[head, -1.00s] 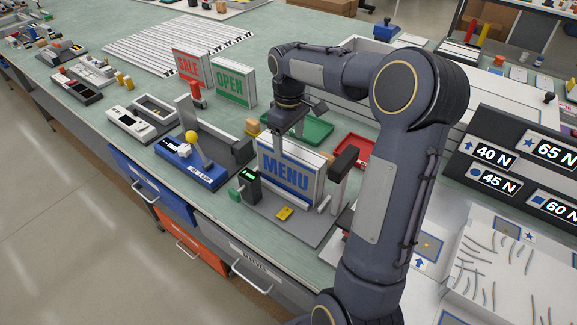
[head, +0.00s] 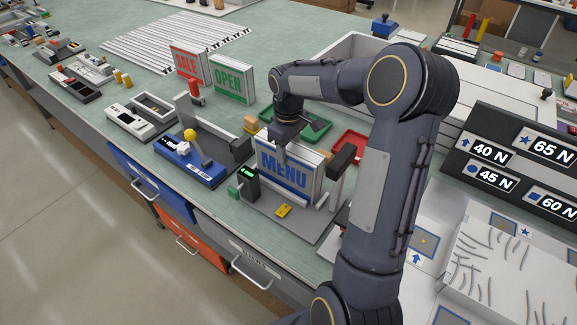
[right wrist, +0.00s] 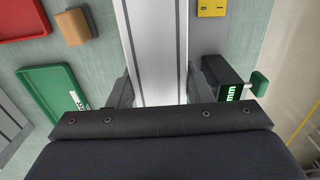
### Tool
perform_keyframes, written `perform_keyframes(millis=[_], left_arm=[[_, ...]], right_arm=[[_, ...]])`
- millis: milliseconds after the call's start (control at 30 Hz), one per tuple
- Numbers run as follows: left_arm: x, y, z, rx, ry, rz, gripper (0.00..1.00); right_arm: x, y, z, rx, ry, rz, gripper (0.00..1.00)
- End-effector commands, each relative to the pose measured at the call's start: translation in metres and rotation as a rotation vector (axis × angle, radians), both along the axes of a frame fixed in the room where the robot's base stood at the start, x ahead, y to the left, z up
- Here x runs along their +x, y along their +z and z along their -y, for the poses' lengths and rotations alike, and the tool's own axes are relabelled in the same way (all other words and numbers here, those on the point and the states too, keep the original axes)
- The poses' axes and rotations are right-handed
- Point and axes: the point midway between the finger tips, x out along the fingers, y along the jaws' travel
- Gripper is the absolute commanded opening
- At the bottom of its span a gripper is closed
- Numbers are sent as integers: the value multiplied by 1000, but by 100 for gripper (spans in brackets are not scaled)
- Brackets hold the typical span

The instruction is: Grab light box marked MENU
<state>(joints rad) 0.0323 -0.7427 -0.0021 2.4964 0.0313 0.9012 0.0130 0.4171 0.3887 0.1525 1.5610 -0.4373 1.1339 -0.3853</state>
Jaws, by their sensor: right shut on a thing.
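The MENU light box (head: 286,178) is a white-framed panel with blue lettering. In the head view it stands upright on a grey fixture plate (head: 300,222), beside a black device with a green display (head: 249,180). My right gripper (head: 281,158) comes down from above and is shut on the top part of the light box. In the right wrist view the white and grey edge of the light box (right wrist: 157,50) runs between the two fingers (right wrist: 158,90). The fingertips are partly hidden. My left gripper is not in view.
SALE (head: 187,64) and OPEN (head: 231,80) light boxes stand behind to the left. A blue fixture with a yellow knob (head: 190,165) is left of MENU. A green tray (head: 318,128) and a red tray (head: 349,146) lie behind it.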

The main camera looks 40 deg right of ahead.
Motion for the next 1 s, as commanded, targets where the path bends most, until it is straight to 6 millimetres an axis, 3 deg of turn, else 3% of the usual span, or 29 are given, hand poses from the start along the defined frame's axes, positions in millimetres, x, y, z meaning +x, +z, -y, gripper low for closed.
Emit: perform_keyframes(millis=[33, 100, 533, 1000], left_arm=[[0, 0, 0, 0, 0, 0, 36], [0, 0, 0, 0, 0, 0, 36], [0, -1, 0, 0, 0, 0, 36], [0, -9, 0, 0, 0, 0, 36]], right_arm=[[0, 0, 0, 0, 0, 0, 9], [0, 0, 0, 0, 0, 0, 0], [1, 7, 0, -2, -1, 5, 0], [1, 87, 0, -1, 0, 7, 0]])
